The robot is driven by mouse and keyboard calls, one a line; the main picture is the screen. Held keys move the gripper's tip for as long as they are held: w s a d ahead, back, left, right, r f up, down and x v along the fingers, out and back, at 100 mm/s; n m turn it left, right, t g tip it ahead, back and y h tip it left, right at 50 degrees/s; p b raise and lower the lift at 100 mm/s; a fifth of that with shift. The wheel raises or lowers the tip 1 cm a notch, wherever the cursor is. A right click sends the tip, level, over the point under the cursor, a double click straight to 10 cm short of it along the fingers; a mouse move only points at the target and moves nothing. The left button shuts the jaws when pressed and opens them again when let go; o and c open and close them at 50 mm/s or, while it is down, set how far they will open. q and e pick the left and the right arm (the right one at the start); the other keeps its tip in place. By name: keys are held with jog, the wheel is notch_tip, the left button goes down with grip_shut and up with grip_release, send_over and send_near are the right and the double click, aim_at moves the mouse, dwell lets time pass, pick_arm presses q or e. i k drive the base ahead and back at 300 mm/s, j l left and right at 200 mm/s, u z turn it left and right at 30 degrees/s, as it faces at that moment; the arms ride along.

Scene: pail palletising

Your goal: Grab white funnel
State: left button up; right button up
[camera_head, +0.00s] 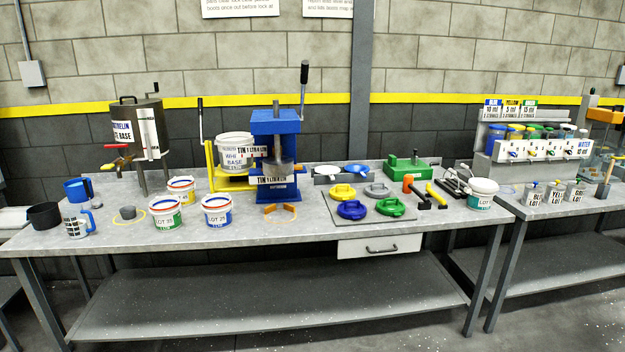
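No thing in view is clearly a white funnel. Neither of my grippers shows in the head view.
Lidded pails, including a LOT 35 pail (165,217), stand left of a blue press (276,150). Coloured lids such as a green lid (390,207), plus hammers, lie right of middle. A drawer (379,246) hangs under the front edge. The lower shelf (260,295) is bare.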

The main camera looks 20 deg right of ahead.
aim_at(329, 170)
jog(key=i+l+z, duration=0.1)
jog(key=z, duration=0.3)
jog(key=i+z, duration=0.45)
jog(key=k+j, duration=0.05)
jog(key=k, duration=0.1)
